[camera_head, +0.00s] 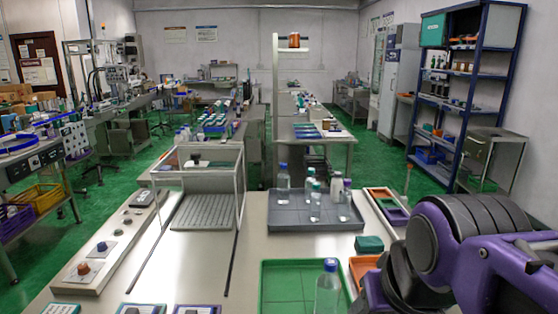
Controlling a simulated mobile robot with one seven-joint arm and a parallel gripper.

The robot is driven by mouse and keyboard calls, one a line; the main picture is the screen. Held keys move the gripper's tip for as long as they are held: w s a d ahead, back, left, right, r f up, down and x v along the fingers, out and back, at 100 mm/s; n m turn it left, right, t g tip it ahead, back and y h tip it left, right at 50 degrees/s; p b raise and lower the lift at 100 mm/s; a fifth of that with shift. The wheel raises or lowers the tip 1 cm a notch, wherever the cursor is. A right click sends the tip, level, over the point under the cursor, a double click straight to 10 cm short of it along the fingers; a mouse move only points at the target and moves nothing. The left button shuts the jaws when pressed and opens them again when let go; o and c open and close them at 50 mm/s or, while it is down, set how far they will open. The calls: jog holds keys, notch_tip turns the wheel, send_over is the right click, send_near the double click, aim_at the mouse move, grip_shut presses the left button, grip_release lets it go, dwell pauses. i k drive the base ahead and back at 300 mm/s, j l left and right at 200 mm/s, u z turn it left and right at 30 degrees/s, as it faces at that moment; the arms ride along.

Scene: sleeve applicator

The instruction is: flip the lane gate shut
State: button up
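I cannot pick out a lane gate for certain. A pale open frame (241,180) stands on the bench at centre left, over a grey ribbed plate (203,211). Two thin dark rails (232,263) run from it toward the front of the bench. Whether any part there is a gate, open or shut, is too small to tell. My purple and black arm fills the lower right, well right of the frame. My gripper does not show in this view.
A grey tray (285,219) holds several bottles. A green tray (280,292) with a clear blue-capped bottle (327,290) is at the front. A control panel (101,258) with knobs runs along the left. Bare bench lies between the rails and the green tray.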

aim_at(410, 166)
jog(key=k+l, duration=0.2)
jog(key=l, duration=0.2)
jog(key=k+l+u, duration=0.1)
jog(key=l, duration=0.3)
jog(key=k+l, duration=0.25)
jog(key=l, duration=0.15)
jog(key=l+u, duration=0.1)
jog(key=l, duration=0.4)
jog(key=k+l+u, duration=0.1)
jog(key=l, duration=0.4)
jog(key=l+u, duration=0.1)
jog(key=l, duration=0.4)
jog(key=k+l, duration=0.15)
jog(key=l, duration=0.3)
jog(key=k+l+u, duration=0.15)
jog(key=l, duration=0.35)
jog(key=i+l+u, duration=0.2)
jog(key=l, duration=0.65)
jog(key=i+l+u, duration=0.1)
jog(key=l, duration=0.3)
jog(key=i+l, duration=0.1)
jog(key=l, duration=0.25)
jog(key=i+l+u, duration=0.15)
jog(key=i+l, duration=0.4)
